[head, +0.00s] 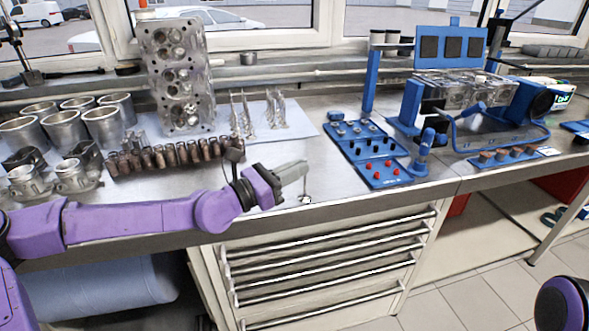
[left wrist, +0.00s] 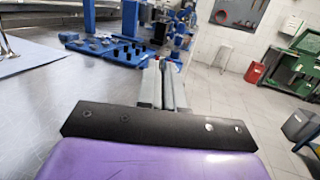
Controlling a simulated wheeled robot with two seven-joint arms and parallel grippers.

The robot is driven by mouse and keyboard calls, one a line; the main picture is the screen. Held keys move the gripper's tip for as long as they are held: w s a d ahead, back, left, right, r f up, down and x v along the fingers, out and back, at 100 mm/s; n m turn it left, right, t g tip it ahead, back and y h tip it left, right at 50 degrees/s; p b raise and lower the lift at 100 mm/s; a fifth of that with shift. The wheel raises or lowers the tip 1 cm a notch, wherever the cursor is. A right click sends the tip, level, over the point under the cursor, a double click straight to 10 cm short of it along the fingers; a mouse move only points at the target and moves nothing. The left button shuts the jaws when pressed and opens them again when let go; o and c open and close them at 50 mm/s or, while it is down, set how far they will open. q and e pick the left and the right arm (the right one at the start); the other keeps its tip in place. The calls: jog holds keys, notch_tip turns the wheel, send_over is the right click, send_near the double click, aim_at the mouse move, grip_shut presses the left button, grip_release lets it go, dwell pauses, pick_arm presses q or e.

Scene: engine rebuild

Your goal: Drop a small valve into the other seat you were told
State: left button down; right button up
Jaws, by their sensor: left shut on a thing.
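My left gripper (head: 303,169) is near the front edge of the bench, shut on a small valve (head: 305,199). The valve hangs below the fingertips, stem up and round head down. The left wrist view shows the two grey fingers (left wrist: 162,80) close together; I cannot make out the valve there. An engine head (head: 455,92) lies in a blue fixture at the right of the bench, far from the gripper. Its individual seats are too small to tell. Another metal cylinder head (head: 176,75) stands upright at the back left. My right gripper is not in view.
A blue parts tray (head: 343,147) with black and red pieces lies between the gripper and the fixture. A blue upright tool (head: 424,150) stands beside it. Metal cylinders (head: 66,128) and a row of brown parts (head: 165,157) fill the left.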

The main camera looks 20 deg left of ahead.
pick_arm(q)
jog(key=c, duration=1.2)
grip_release()
